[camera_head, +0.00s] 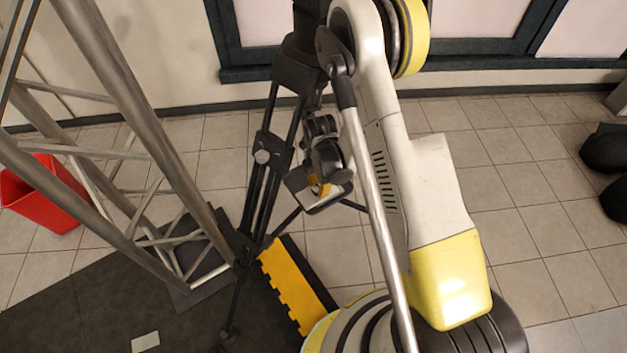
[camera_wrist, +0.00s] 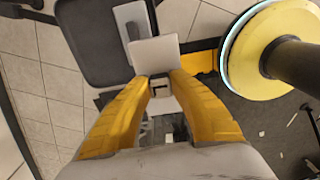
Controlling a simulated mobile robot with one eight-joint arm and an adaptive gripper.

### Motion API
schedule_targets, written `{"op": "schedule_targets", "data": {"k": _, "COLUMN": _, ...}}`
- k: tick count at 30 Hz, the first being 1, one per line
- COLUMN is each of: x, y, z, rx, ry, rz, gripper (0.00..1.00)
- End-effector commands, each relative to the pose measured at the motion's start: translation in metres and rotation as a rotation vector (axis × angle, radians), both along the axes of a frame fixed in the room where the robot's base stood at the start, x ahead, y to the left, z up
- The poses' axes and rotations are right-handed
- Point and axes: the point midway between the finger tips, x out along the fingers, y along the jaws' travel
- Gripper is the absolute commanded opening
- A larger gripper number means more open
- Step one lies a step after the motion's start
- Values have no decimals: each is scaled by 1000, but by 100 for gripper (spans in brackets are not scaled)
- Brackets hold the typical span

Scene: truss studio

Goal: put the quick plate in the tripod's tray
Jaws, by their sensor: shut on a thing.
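My gripper (camera_wrist: 157,82) has two yellow fingers, closed in on a small pale square plate, the quick plate (camera_wrist: 155,53), which sticks out beyond the fingertips. The tripod's dark tray (camera_wrist: 88,45) is at the upper left of the wrist view, and the plate appears at its right edge. I cannot tell whether they touch. A grey slotted strip (camera_wrist: 130,20) shows over the tray's right side. In the head view the black tripod (camera_head: 262,165) stands left of my arm, and my gripper (camera_head: 326,188) is beside it, mostly hidden by my wrist.
A metal truss (camera_head: 150,120) stands close left of the tripod. A red bin (camera_head: 45,195) is at the far left. A yellow edge strip (camera_head: 292,285) borders a dark mat (camera_head: 85,305) bearing a small white card (camera_head: 145,341). Dark rounded objects (camera_head: 606,150) sit far right. Tiled floor is clear between.

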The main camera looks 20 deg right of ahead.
Motion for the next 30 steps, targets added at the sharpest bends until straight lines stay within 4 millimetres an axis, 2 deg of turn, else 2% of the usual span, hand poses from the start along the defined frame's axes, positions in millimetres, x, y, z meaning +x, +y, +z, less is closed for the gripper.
{"op": "schedule_targets", "data": {"k": 9, "x": 44, "y": 2, "z": -19, "rx": 0, "ry": -3, "rz": 9, "gripper": 0}}
{"op": "schedule_targets", "data": {"k": 12, "x": 69, "y": 3, "z": -47, "rx": 0, "ry": -3, "rz": 9, "gripper": 0}}
{"op": "schedule_targets", "data": {"k": 18, "x": 104, "y": 4, "z": -68, "rx": 0, "ry": -3, "rz": 8, "gripper": 0}}
{"op": "schedule_targets", "data": {"k": 24, "x": 113, "y": 4, "z": -76, "rx": 0, "ry": -3, "rz": 8, "gripper": 0}}
{"op": "schedule_targets", "data": {"k": 30, "x": 113, "y": 4, "z": -108, "rx": 0, "ry": -3, "rz": 8, "gripper": 0}}
